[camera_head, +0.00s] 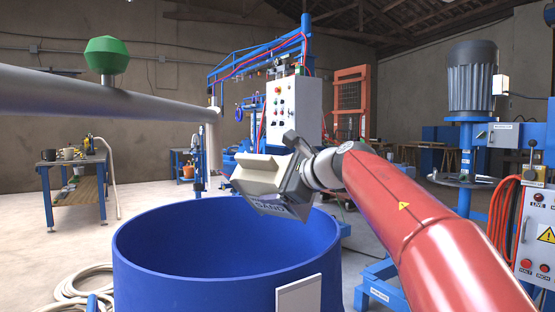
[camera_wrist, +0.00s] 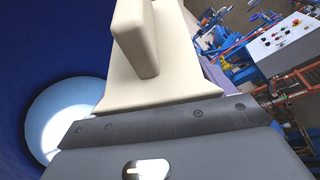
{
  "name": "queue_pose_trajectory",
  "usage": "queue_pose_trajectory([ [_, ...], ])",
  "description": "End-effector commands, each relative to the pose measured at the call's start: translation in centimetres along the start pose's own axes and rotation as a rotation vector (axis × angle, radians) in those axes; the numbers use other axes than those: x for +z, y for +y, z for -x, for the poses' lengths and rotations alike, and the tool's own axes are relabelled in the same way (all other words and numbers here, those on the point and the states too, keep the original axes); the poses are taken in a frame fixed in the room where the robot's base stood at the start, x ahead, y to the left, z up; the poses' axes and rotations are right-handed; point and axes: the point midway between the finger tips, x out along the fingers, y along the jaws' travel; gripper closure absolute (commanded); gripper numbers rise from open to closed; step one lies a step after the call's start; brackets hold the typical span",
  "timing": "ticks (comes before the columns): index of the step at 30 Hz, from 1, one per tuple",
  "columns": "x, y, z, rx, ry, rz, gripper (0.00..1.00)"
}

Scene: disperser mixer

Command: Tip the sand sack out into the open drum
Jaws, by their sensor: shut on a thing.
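The sand sack (camera_head: 257,175) is a pale beige, block-like shape with a raised ridge and a grey face lettered SAND. It hangs tilted over the open drum, above the rim and toward the drum's right side. My gripper (camera_head: 289,178) is shut on it at its right end, and the exact grip is partly hidden. In the wrist view the sack (camera_wrist: 150,75) fills the upper middle. The open blue drum (camera_head: 215,284) stands upright below; its wall (camera_wrist: 25,45) and a bright round patch at its bottom show in the wrist view. I see no falling sand.
A grey horizontal pipe (camera_head: 130,105) with a green knob (camera_head: 107,55) crosses above the drum at left. A mixer with a grey motor (camera_head: 472,80) and a control box (camera_head: 530,235) stand at right. A workbench (camera_head: 75,165) is at far left, with coiled hose (camera_head: 75,285) on the floor.

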Motion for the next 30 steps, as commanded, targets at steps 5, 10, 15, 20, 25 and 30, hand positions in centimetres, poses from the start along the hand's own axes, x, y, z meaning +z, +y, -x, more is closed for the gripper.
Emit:
queue_pose_trajectory([
  [5,0.2,-0.4,0.0,0.082,-0.001,-0.198,0.6],
  [10,0.5,-0.8,0.1,0.172,-0.001,-0.414,0.6],
  [15,0.8,-1.2,0.3,0.251,0.0,-0.605,0.6],
  [20,1.0,-1.4,0.4,0.297,0.0,-0.716,0.6],
  [25,1.2,-1.4,0.5,0.315,0.0,-0.759,0.6],
  [30,1.2,-1.4,0.5,0.315,-0.001,-0.76,0.6],
])
